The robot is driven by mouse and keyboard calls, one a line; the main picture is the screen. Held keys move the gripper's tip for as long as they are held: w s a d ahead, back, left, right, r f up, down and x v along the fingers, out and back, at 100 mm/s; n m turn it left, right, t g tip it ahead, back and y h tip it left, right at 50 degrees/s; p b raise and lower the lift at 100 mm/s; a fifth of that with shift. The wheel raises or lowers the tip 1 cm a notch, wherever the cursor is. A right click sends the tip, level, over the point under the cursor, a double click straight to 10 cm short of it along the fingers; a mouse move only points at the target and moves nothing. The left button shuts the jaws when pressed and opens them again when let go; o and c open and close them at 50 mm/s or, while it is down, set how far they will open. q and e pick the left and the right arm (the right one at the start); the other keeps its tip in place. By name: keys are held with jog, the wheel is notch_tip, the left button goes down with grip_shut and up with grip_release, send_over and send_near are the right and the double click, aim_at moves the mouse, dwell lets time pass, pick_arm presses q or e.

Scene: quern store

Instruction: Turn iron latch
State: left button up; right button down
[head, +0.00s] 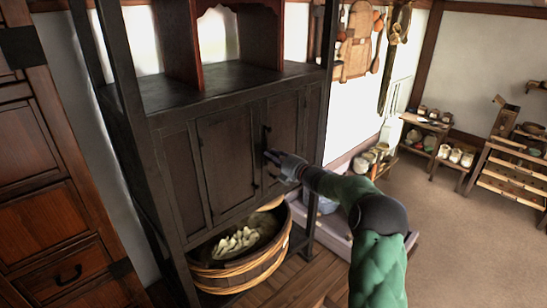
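A dark wooden cabinet (225,165) with panelled doors stands left of the middle in the head view. A small dark iron latch (267,133) shows as a thin upright piece near where the doors meet. My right gripper (269,158) reaches in from the right, its fingertips close to the door front just below the latch. I cannot tell whether they touch the door or latch. The fingers are small and dark against the door, so their opening is unclear. The cabinet doors look closed. My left gripper is not in view.
A wooden tub (240,273) with pale items sits under the cabinet. A red-brown chest with drawers (60,200) stands at the left. Low shelves with pots (455,155) and a slatted rack (512,170) stand at the right. The floor at right is clear.

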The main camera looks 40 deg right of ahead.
jog(key=shift+r+m, duration=0.1)
jog(key=shift+m, duration=0.2)
jog(key=m+p, duration=0.1)
jog(key=m, duration=0.2)
jog(key=shift+d+r+m+p, duration=0.1)
jog(key=shift+r+m+p, duration=0.05)
jog(key=shift+m+p, duration=0.25)
jog(key=m+p, duration=0.2)
jog(key=m, duration=0.2)
jog(key=m+p, duration=0.2)
jog(key=m, duration=0.3)
jog(key=shift+d+m+p, duration=0.15)
jog(key=shift+m+p, duration=0.25)
jog(key=shift+f+m+p, duration=0.2)
jog(key=shift+m+p, duration=0.65)
jog(key=shift+m, duration=1.05)
jog(key=c, duration=1.2)
grip_release()
jog(key=shift+f, duration=0.2)
